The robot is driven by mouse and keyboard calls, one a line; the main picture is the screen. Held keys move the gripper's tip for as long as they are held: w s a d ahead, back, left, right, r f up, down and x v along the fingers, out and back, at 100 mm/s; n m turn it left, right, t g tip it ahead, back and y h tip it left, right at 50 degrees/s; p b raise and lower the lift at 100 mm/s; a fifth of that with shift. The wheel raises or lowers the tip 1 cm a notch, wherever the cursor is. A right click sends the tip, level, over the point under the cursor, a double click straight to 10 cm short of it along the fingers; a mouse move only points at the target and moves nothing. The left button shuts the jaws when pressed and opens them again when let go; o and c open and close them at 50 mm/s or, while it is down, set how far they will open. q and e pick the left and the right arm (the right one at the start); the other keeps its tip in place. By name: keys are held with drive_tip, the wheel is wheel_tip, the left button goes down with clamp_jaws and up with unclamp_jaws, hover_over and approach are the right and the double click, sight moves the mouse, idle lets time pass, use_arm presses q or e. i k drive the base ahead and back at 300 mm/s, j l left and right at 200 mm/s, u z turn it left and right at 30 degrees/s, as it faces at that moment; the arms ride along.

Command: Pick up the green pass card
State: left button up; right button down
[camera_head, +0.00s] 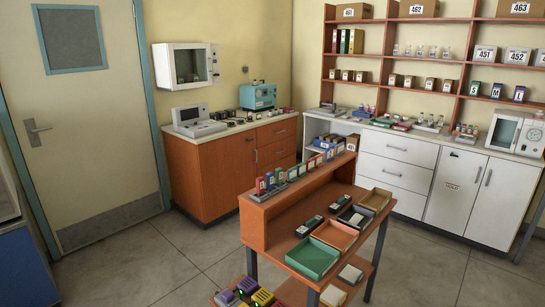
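I cannot make out a green pass card; at this distance it may be too small to tell or hidden. Green things that show are a shallow green tray (299,268) on the wooden table (255,226), a green box marked S (475,88) on the wall shelf, and a small green item among the boxes on the table's raised ledge (279,174). Neither of my grippers is in view.
The table stands in the foreground with several trays and small boxes. An orange-brown cabinet (226,175) stands by the grey-beige door (85,130). White cabinets (397,171) line the right wall. The tiled floor (170,255) left of the table is clear.

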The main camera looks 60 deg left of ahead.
sight(301, 167)
drive_tip(key=i+u, duration=0.15)
drive_tip(key=u, duration=0.3)
drive_tip(key=i+u, duration=0.1)
drive_tip(key=u, duration=0.3)
drive_tip(key=i+l+u, duration=0.1)
drive_tip(key=u, duration=0.35)
drive_tip(key=i+l+u, duration=0.15)
drive_tip(key=u, duration=0.3)
drive_tip(key=i+l+u, duration=0.1)
drive_tip(key=u, duration=0.3)
